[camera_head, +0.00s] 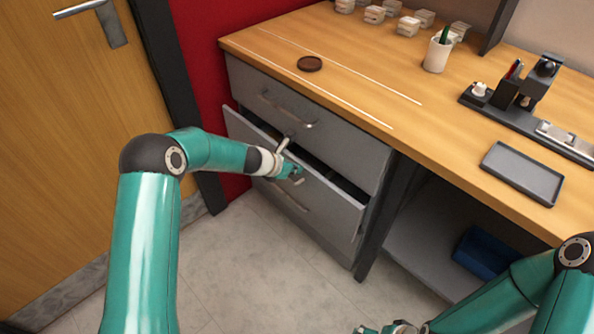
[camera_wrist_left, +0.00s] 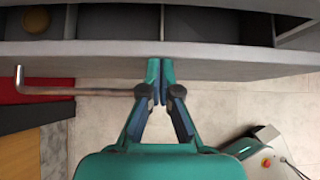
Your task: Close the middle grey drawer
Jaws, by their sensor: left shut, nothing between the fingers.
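The middle grey drawer (camera_head: 330,203) stands pulled out below the shut top drawer, with a dark gap behind its front. In the left wrist view its grey front (camera_wrist_left: 240,66) crosses the picture, with dark compartments behind it and a round brown thing (camera_wrist_left: 36,20) in the left one. A metal bar handle (camera_wrist_left: 70,91) shows left of the fingers. My left gripper (camera_head: 298,173) is at the drawer front, empty, its fingertips (camera_wrist_left: 160,68) together against or very near the front. My right gripper (camera_head: 385,328) is only partly in view at the bottom edge.
The wooden worktop (camera_head: 385,65) above holds a dark round disc (camera_head: 310,64), a white cup (camera_head: 437,55), a grey tray (camera_head: 523,173) and a black device (camera_head: 525,85). A blue bin (camera_head: 484,252) sits on the shelf at right. The floor before the drawers is clear.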

